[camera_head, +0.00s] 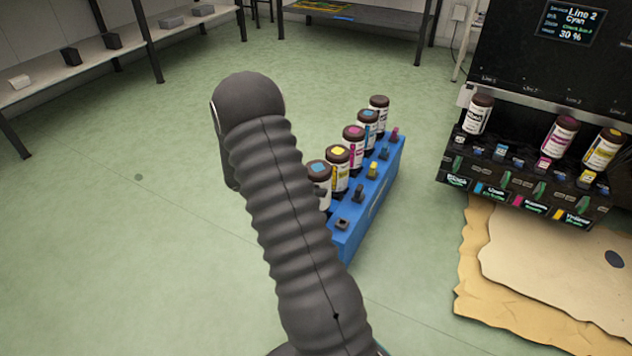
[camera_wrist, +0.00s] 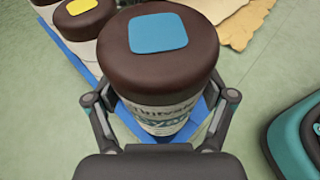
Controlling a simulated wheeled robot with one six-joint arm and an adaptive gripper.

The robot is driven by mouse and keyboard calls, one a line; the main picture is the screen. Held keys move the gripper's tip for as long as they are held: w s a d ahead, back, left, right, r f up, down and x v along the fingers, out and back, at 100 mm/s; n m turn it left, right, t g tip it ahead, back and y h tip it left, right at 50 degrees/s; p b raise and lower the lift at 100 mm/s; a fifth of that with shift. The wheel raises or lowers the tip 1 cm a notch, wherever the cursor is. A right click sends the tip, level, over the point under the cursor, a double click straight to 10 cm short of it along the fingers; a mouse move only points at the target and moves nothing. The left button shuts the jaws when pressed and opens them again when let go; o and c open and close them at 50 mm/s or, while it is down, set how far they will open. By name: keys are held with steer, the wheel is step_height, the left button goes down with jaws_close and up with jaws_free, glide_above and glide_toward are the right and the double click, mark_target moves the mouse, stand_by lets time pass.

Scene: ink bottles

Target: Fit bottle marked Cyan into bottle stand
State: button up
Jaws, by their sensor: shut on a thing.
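A white bottle with a dark brown cap and a blue square on top (camera_wrist: 158,32) fills the middle of the wrist view; its label ends in "yan". My gripper (camera_wrist: 161,104) is shut on its body below the cap. In the head view this bottle (camera_head: 318,170) is partly hidden by my arm, at the near end of a blue rack (camera_head: 375,195). I cannot tell whether its base rests in the rack. The black stand (camera_head: 525,180) at the right has coloured labels and an open place at Cyan, between a black-labelled bottle (camera_head: 478,115) and a magenta one (camera_head: 558,138).
A yellow-topped bottle (camera_head: 337,165) stands close beside the held one, with several more behind it in the rack. A yellow bottle (camera_head: 603,150) stands in the black stand. Cardboard sheets (camera_head: 540,270) lie below the stand. Green floor is clear at left.

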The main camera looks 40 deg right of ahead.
steer(key=shift+f, duration=0.1)
stand_by(0.3)
steer(key=shift+f+b, duration=0.4)
steer(key=shift+f, duration=0.45)
steer(key=shift+f, duration=0.3)
stand_by(0.4)
steer(key=o, duration=1.4)
steer(key=shift+o, duration=0.2)
